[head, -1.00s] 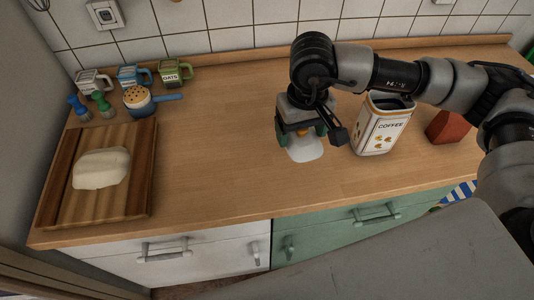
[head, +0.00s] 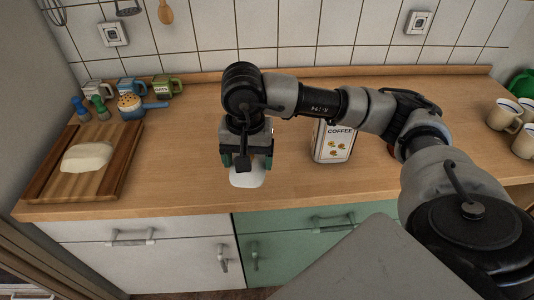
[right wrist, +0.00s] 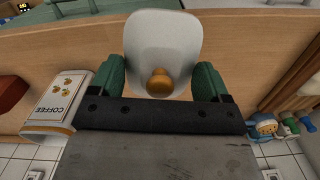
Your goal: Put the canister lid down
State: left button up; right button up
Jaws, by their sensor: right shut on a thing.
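The canister lid (head: 247,180) is pale, with rounded corners, and shows below my right gripper (head: 247,163) near the front edge of the counter. In the right wrist view the lid (right wrist: 162,38) has a round wooden knob (right wrist: 159,83) between the green fingers of my right gripper (right wrist: 160,80). The gripper is shut on the lid. I cannot tell whether the lid touches the counter. The coffee canister (head: 333,145) stands upright to the right, partly behind my arm; it also shows in the right wrist view (right wrist: 60,98). My left gripper is not in view.
The wooden counter (head: 190,150) is clear between the lid and a wooden tray (head: 122,160) holding a pale lump (head: 88,156). Several mugs (head: 167,87) and a small blue pot (head: 131,107) stand at the back left. Cups (head: 503,115) stand at the far right.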

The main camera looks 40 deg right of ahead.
jog(key=d+f+m+b, duration=0.35)
jog(key=d+m, duration=0.75)
jog(key=m, duration=0.4)
jog(key=shift+m, duration=0.6)
jog(key=w+f, duration=0.1)
jog(key=w, duration=0.2)
jog(key=w+a+f+p, duration=0.1)
jog(key=w+f, duration=0.1)
jog(key=w, duration=0.2)
jog(key=w+a+f+p, duration=0.1)
jog(key=w+f, duration=0.1)
jog(key=w, duration=0.2)
jog(key=shift+f, duration=0.25)
jog(key=shift+w+f, duration=0.15)
jog(key=shift+w, duration=0.05)
jog(key=shift+f+p, duration=0.25)
jog(key=shift+p, duration=0.1)
notch_tip(320, 180, down, 3)
jog(key=shift+f+p, duration=0.1)
jog(key=shift+p, duration=0.4)
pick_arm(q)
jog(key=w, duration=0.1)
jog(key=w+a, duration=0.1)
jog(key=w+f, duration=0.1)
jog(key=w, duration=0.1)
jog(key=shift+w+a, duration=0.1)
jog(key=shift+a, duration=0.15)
pick_arm(e)
jog(key=shift+f, duration=0.2)
jog(key=shift+f, duration=0.1)
